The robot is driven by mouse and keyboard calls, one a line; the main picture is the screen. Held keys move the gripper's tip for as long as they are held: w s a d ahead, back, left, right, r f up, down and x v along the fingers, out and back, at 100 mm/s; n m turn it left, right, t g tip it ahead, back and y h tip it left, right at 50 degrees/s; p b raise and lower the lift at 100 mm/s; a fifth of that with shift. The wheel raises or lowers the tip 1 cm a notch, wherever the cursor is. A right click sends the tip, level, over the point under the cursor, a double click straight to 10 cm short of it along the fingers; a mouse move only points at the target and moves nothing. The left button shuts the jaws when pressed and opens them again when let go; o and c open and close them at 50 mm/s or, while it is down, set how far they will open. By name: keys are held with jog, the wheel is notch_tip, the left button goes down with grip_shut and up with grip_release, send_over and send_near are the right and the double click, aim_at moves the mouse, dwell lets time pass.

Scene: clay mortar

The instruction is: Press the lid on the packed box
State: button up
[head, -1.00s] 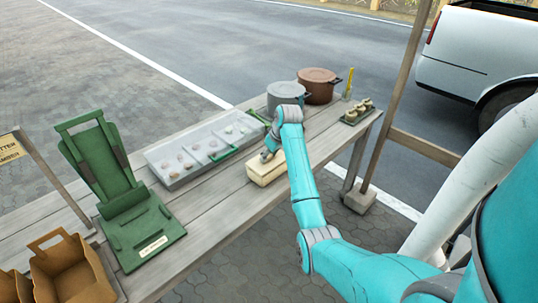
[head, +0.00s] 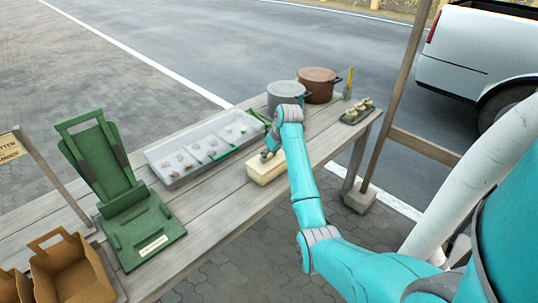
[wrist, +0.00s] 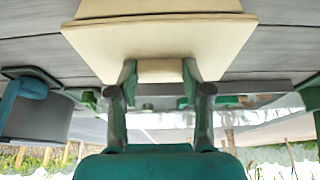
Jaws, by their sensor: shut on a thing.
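The cream box (head: 268,172) sits on the plank table, just right of the clear tray. In the wrist view a wide, flat cream lid (wrist: 160,42) fills the top middle, with a cream strip (wrist: 160,8) beyond its far edge. My gripper (head: 267,155) is over the box, and in the wrist view its two fingers (wrist: 160,75) are shut on a small cream block at the lid's near side. Whether the lid is fully seated on the box cannot be told. The inside of the box is hidden.
A clear tray (head: 163,169) with several small pieces stands left of the box. A grey pot (head: 285,96) and brown pot (head: 318,84) stand behind.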

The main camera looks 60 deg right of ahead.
jog(key=shift+f, duration=0.45)
dwell(0.9)
jog(key=o, duration=0.9)
jog(key=o, duration=0.4)
jog(key=shift+r, duration=3)
